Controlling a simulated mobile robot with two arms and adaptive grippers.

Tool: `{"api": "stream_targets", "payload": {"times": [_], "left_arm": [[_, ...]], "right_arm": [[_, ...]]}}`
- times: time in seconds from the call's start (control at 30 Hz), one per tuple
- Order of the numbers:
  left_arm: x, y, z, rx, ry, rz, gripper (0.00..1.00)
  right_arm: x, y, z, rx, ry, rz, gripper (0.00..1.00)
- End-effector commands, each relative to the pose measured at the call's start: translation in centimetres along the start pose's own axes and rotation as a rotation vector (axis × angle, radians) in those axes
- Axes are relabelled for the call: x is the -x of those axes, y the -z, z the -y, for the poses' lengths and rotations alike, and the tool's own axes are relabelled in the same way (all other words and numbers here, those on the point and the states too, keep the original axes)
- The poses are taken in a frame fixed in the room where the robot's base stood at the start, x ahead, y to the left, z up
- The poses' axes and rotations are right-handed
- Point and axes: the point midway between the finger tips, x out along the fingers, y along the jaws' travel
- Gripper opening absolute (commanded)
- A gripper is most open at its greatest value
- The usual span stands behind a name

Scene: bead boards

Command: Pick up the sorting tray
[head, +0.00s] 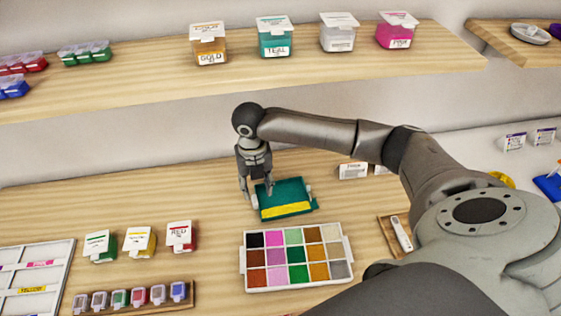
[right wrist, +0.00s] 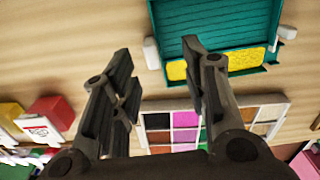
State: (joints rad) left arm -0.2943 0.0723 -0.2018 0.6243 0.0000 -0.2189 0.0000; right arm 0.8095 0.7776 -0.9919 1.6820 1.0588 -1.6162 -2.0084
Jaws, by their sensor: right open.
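A teal ridged tray (head: 283,191) with a yellow strip along its near side and small pale side handles lies on the worktop; I take it as the sorting tray. It also shows at the top of the right wrist view (right wrist: 212,22), with one pale handle (right wrist: 152,52) at its left. My right gripper (head: 256,192) is open at the tray's left end in the head view, pointing down. I cannot tell whether a finger touches the tray. My left gripper is not in view.
A white tray with several coloured compartments (head: 246,262) sits just in front. Green, yellow and red boxes (head: 180,236) and a rack of small jars (head: 130,298) stand left. A shelf (head: 130,90) with labelled bins runs above. Bare worktop lies left of the teal tray.

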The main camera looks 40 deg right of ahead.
Motion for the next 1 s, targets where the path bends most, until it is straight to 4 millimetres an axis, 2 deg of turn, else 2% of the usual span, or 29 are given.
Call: {"api": "stream_targets", "payload": {"times": [0.2,0.3,0.43,0.67,1.0], "left_arm": [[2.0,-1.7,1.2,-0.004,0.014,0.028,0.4],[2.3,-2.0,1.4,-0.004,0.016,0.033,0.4],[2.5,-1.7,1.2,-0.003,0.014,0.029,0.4],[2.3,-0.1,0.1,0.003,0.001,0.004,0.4],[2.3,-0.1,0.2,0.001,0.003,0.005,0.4]], "right_arm": [[-2.5,0.9,-0.7,0.001,0.002,-0.005,0.41],[-4.1,0.9,-0.7,0.0,0.002,-0.002,0.41],[-5.2,0.9,-0.7,0.001,0.001,0.0,0.41],[-5.4,0.9,-0.7,0.001,0.0,0.001,0.41],[-5.3,0.8,-0.7,0.001,0.001,0.001,0.0]]}}
